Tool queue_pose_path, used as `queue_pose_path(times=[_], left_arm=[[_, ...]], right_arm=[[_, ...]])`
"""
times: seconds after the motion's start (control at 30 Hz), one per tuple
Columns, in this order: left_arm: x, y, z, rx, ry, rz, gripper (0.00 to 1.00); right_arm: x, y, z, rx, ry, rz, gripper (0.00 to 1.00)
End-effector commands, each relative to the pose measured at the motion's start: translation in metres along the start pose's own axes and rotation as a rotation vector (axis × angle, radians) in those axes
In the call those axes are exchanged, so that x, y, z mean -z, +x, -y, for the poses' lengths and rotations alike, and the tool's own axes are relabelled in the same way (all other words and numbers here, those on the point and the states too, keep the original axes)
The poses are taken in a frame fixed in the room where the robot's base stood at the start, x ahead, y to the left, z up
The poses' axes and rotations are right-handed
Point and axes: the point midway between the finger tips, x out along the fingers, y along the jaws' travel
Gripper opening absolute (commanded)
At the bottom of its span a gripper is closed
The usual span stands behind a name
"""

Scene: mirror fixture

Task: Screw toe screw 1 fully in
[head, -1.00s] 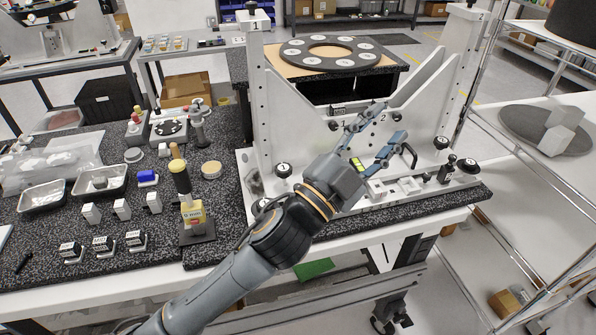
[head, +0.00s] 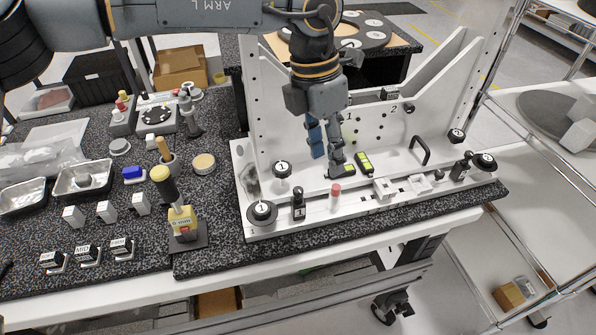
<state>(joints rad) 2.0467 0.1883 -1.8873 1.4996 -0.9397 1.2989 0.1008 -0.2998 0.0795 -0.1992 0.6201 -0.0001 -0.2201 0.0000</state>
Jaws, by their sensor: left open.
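The white mirror fixture (head: 365,195) stands on the bench. Two black round knobs marked 1 sit at its left: an upper knob (head: 282,170) and a larger knob (head: 262,212) at the front left corner. I cannot tell for certain which is toe screw 1. A small black upright clamp (head: 298,203) stands beside the corner knob. My left gripper (head: 328,162) points down over the fixture's base, right of the upper knob. Its fingers are apart, with nothing seen between them. My right gripper is out of view.
A small red-topped pin (head: 335,191) stands near the fixture's front edge. A yellow driver (head: 181,205) in its stand is left of the fixture. Knobs marked 2 (head: 485,162) and a black handle (head: 420,149) are at the right. The fixture's uprights flank my gripper.

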Motion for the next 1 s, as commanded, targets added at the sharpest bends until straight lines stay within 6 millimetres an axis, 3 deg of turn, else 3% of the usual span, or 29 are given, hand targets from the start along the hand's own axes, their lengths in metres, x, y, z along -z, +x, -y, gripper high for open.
queue_pose_path(times=[0.1, 0.27, 0.47, 0.8, 1.0], left_arm=[[0.017, -0.026, -0.029, -0.118, -0.037, -0.063, 0.43], [0.026, -0.031, -0.04, -0.159, -0.053, -0.093, 0.43], [0.028, -0.002, -0.043, -0.155, -0.05, -0.093, 0.43], [0.035, 0.068, -0.053, -0.154, -0.049, -0.092, 0.43], [0.036, 0.093, -0.057, -0.153, -0.051, -0.089, 0.43]], right_arm=[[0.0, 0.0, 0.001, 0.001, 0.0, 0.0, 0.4], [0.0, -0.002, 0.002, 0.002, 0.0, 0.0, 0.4], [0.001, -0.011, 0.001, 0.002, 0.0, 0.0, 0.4], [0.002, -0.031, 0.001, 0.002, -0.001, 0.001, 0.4], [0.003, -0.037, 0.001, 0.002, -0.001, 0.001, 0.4]])
